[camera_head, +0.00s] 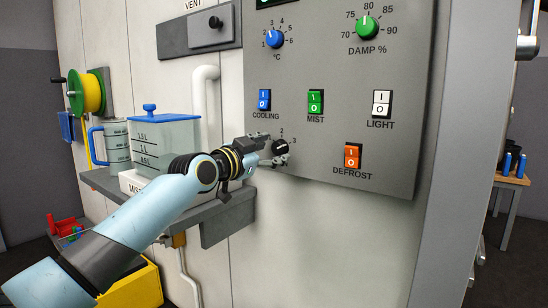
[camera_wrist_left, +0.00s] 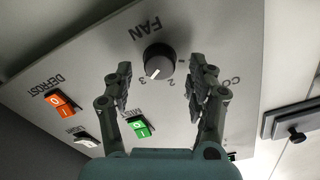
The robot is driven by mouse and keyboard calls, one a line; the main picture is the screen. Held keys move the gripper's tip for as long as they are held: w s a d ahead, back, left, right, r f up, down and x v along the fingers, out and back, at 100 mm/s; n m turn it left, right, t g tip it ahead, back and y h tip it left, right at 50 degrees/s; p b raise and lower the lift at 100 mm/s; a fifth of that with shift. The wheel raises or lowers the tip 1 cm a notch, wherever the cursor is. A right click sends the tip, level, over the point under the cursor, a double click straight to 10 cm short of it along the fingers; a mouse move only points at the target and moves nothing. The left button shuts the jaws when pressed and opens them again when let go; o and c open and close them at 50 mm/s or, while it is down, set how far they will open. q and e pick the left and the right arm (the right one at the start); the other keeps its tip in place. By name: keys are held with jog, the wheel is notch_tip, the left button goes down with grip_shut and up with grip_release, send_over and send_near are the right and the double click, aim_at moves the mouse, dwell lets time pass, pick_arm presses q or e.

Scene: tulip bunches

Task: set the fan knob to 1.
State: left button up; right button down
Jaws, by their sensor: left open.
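The black fan knob (camera_head: 280,147) is low on the grey control panel, with the numbers 2 and 3 readable beside it. In the left wrist view, the knob (camera_wrist_left: 160,58) appears upside down under the word FAN. Its white pointer mark points toward the 2–3 side of the scale, seemingly nearer 3. My left gripper (camera_head: 272,150) is open in front of the panel at the knob. In the wrist view, its two fingers (camera_wrist_left: 160,72) stand on either side of the knob with gaps. Whether the fingertips reach past the knob's face is unclear. My right gripper is not in view.
The panel (camera_head: 340,210) also has cooling (camera_head: 264,100), mist (camera_head: 315,102), light (camera_head: 381,103) and orange defrost (camera_head: 352,156) switches near the knob. A lidded clear tank (camera_head: 165,143) and a measuring jug (camera_head: 115,142) stand on a shelf (camera_head: 218,212) beside my left arm.

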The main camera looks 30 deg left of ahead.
pick_arm(q)
jog(key=shift+w+d, duration=0.15)
jog(key=shift+w, duration=0.55)
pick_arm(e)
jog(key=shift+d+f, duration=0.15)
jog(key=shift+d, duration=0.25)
pick_arm(q)
jog(key=c, duration=1.1)
jog(key=shift+c, duration=0.2)
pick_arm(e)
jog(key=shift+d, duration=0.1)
